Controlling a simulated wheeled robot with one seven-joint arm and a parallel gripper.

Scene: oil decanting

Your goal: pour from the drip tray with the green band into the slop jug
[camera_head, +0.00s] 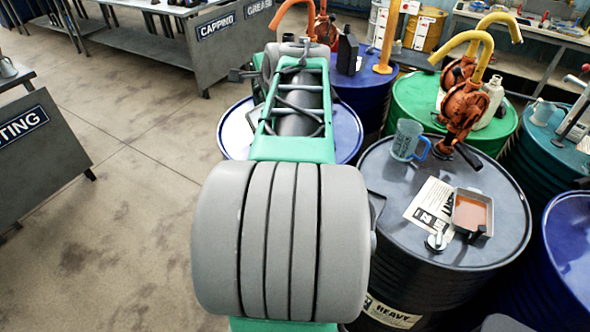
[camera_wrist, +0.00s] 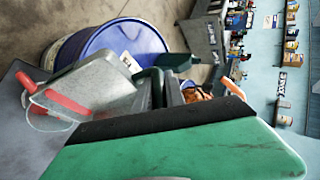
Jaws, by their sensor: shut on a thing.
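In the wrist view, turned on its side, my gripper (camera_wrist: 164,90) is shut on a grey metal tray (camera_wrist: 108,92), which reaches out to the left of the fingers. No green band shows clearly on it. Red parts (camera_wrist: 68,103) and the rounded edge of a clear vessel (camera_wrist: 42,122) show at the tray's far end; I cannot tell whether they touch it. In the head view my grey and green arm hides the gripper and the held tray. A clear jug with a blue handle (camera_head: 406,141) stands on the dark drum; I cannot tell whether it is the slop jug.
The dark drum (camera_head: 385,225) also bears a printed sheet (camera_head: 424,203), a tray of orange-brown liquid (camera_head: 487,198) and a small metal item (camera_head: 436,241). Orange pumps (camera_head: 462,105) rise from the green drum (camera_head: 415,97) behind. Blue drums stand around. Open floor lies left.

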